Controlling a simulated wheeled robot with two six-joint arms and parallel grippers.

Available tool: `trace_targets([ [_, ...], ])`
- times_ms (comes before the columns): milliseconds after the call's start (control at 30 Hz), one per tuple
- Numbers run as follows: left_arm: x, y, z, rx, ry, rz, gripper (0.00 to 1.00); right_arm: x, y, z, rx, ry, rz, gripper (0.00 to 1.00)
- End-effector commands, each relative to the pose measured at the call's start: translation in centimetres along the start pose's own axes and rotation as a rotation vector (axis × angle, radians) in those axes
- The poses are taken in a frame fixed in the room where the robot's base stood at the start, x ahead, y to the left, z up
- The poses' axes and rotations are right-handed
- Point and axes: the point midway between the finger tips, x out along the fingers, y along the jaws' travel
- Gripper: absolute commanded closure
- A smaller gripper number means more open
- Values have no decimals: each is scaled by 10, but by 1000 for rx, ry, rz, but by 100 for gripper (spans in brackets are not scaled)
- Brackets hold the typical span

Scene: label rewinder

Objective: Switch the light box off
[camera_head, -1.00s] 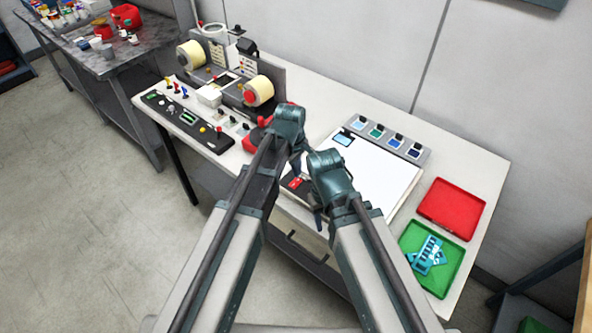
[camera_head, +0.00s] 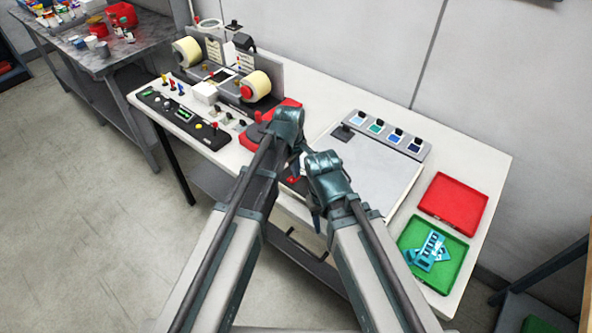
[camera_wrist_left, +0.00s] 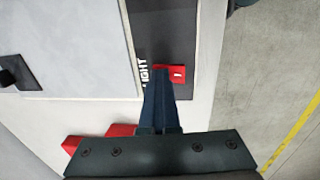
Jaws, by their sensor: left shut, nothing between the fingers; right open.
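The light box (camera_head: 375,170) is on the table in front of me, and its panel looks dull grey. In the left wrist view the panel (camera_wrist_left: 75,50) is grey beside a dark strip with the word LIGHT. A red switch (camera_wrist_left: 176,74) sits on that strip; in the head view my arms partly cover it (camera_head: 292,179). My left gripper (camera_wrist_left: 160,75) is shut and empty, its tips at the switch's edge; I cannot tell whether they touch it. My right gripper (camera_head: 316,208) is open above the box's front edge, its fingers partly hidden.
A rack of colour swatches (camera_head: 385,134) stands behind the panel. A red tray (camera_head: 455,202) and a green tray (camera_head: 412,232) with blue-green labels are on the right. The rewinder (camera_head: 220,75) and a control panel (camera_head: 180,115) are on the left, with a red base (camera_head: 254,138) near my left arm.

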Motion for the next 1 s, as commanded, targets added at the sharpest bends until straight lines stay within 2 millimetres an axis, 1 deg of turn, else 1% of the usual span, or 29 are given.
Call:
trace_targets([
  [400, -4, -16, 1, 0, -2, -4, 100, -2, 0, 0, 0, 0, 0, 55],
  [800, -5, -16, 0, 0, -1, -2, 100, -3, 0, 0, 0, 0, 0, 55],
  [1000, -15, -16, -2, 0, -1, -2, 100, -13, 1, 1, 0, 0, 0, 55],
])
